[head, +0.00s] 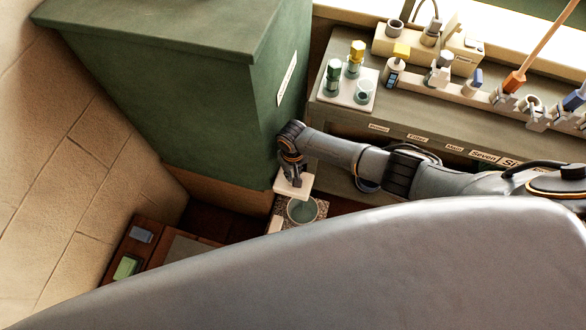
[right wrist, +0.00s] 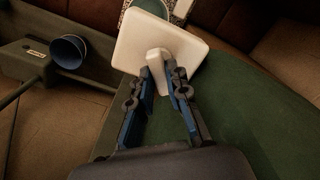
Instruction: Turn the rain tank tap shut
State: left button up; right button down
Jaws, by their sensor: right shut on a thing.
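The rain tank (head: 205,110) is the large dark green box at the upper left, with a white label on its right side. My right gripper (head: 292,170) is at the tank's lower right corner. It is shut on the raised grip of a white square plate (head: 294,186); in the right wrist view the plate (right wrist: 165,42) lies just beyond the fingertips (right wrist: 162,80). I cannot tell whether this plate is part of the tap. No separate tap shows clearly. A round teal vessel (head: 303,210) is below the plate, partly covered by it. My left gripper is out of view.
A grey bench (head: 345,115) at the right carries a white tray (head: 360,99) with small bottles and a rail of holders. A green block (head: 127,267) and a blue-grey block (head: 141,235) lie on the brown slats at lower left. A stone wall stands at the left.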

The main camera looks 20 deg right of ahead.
aim_at(293, 174)
jog(key=m+p, duration=0.2)
jog(key=m, duration=0.2)
jog(key=shift+r, duration=0.1)
jog(key=shift+m+p, duration=0.5)
jog(key=shift+m, duration=1.6)
jog(key=c, duration=1.3)
grip_release()
notch_tip(293, 174, up, 12)
